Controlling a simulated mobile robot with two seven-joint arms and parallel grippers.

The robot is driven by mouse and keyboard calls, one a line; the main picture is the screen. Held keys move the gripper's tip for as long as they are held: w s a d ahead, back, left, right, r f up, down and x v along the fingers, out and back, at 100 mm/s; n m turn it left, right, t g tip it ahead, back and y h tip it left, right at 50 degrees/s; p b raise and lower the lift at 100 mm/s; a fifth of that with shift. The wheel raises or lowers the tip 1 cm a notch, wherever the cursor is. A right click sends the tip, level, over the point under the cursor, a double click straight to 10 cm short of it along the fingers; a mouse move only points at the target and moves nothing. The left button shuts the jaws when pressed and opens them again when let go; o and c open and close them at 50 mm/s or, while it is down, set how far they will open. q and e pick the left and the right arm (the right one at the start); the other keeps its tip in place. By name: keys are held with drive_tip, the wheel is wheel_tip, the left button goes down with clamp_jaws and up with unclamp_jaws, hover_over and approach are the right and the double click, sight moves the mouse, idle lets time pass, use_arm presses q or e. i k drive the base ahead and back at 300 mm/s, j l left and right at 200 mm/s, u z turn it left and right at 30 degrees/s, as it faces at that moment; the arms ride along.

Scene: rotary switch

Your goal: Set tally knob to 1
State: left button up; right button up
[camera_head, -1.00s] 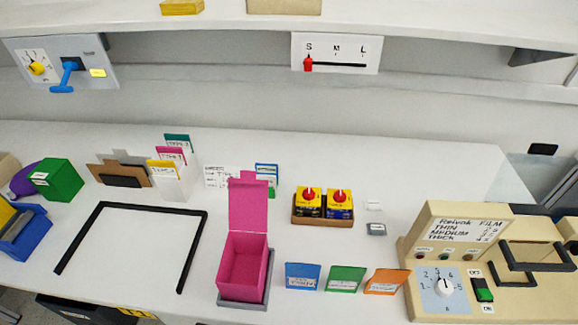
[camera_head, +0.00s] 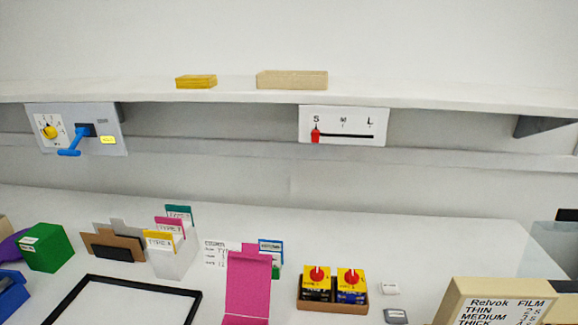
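A yellow round knob (camera_head: 49,132) sits on a white dial plate at the left of a grey panel (camera_head: 113,120) under the shelf. Small marks surround the knob, too small to read surely. A blue lever (camera_head: 71,149) and a small yellow label (camera_head: 108,140) are on the same panel. I cannot tell which mark the knob points to. No gripper shows in this view.
A white slider plate (camera_head: 360,119) marked S, M, L hangs under the shelf (camera_head: 400,88), its red slider (camera_head: 316,135) at S.

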sight(49, 132)
drive_tip(key=u, duration=1.3)
